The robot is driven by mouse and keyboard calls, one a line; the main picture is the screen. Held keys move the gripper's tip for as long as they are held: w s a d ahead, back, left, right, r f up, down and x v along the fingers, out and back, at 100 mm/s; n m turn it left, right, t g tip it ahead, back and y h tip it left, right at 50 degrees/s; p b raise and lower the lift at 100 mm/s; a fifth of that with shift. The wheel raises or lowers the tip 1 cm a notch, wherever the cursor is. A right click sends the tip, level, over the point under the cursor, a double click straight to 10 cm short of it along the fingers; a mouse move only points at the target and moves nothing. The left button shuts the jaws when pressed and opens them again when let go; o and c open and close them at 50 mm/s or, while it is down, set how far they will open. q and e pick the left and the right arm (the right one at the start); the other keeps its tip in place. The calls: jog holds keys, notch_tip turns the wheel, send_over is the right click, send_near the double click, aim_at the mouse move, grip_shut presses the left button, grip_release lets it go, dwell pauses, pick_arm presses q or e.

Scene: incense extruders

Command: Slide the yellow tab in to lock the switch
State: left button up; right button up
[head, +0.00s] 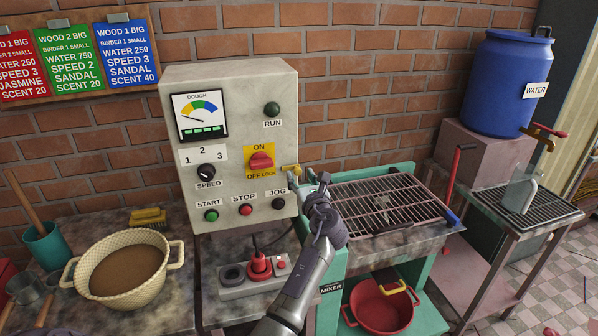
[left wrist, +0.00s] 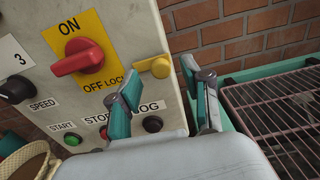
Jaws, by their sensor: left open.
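The switch (head: 261,161) is a red rotary handle on a yellow plate marked ON above and OFF LOCK below, on a pale control box. In the left wrist view the red handle (left wrist: 78,57) lies roughly sideways. My left gripper (head: 318,180) is open and empty, just right of the box. In the left wrist view its fingertips (left wrist: 160,78) spread either side of the tab's end, seemingly without touching it. My right gripper is not seen.
Below the switch are START, STOP and JOG buttons (head: 245,210). A red plug sits in a socket strip (head: 230,282) under the box. The teal mixer frame with a wire rack (head: 375,200) stands close at right. A basin (head: 110,290) stands at left.

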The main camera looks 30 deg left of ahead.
aim_at(292, 170)
pick_arm(q)
jog(key=shift+x, duration=1.2)
grip_shut()
